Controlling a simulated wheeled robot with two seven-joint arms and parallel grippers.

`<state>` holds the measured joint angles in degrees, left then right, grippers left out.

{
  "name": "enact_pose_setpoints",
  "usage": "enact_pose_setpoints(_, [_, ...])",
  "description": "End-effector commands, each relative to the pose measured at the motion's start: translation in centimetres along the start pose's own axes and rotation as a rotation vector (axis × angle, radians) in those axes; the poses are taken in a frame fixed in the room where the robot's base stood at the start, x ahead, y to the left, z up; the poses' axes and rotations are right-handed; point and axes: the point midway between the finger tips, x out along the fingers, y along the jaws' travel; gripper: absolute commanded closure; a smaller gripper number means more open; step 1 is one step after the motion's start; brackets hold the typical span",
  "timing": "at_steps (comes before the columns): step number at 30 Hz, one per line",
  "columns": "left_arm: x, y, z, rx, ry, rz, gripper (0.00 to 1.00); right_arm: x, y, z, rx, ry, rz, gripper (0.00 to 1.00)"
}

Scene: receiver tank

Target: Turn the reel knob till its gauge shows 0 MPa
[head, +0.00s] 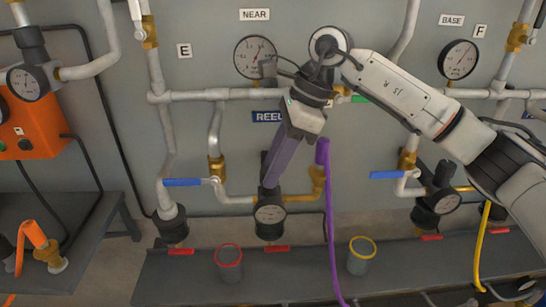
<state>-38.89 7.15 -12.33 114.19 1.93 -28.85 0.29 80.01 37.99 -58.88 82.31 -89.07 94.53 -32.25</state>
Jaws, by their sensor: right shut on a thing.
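The reel label (266,117) is on the grey wall, partly hidden behind my right gripper. Below it a dark regulator with a small round reel gauge (270,214) sits on the pipework. The gauge's needle is too small to read. My right gripper (268,184) reaches down from the upper right, its long fingers shut on the dark reel knob (269,194) just above the gauge. The fingers hide most of the knob. My left gripper is not in view.
The NEAR gauge (255,57) is above, partly covered by my right arm. Blue-handled valves (182,182) flank the regulator. A purple hose (327,215) hangs just right of it. A red-rimmed cup (229,262) and a yellow-rimmed cup (361,256) stand on the bench below.

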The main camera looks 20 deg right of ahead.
Motion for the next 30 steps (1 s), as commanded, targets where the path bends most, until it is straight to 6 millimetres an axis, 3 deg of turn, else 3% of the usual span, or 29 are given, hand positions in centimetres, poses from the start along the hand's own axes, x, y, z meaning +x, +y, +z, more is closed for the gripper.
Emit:
enact_pose_setpoints(18, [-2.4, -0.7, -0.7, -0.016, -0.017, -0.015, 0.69, -0.2, -0.5, 0.3, -0.536, 0.001, 0.223, 0.92])
enact_pose_setpoints(30, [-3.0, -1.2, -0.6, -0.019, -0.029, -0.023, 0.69, 0.0, -0.6, 0.3, -0.800, 0.003, 0.331, 0.92])
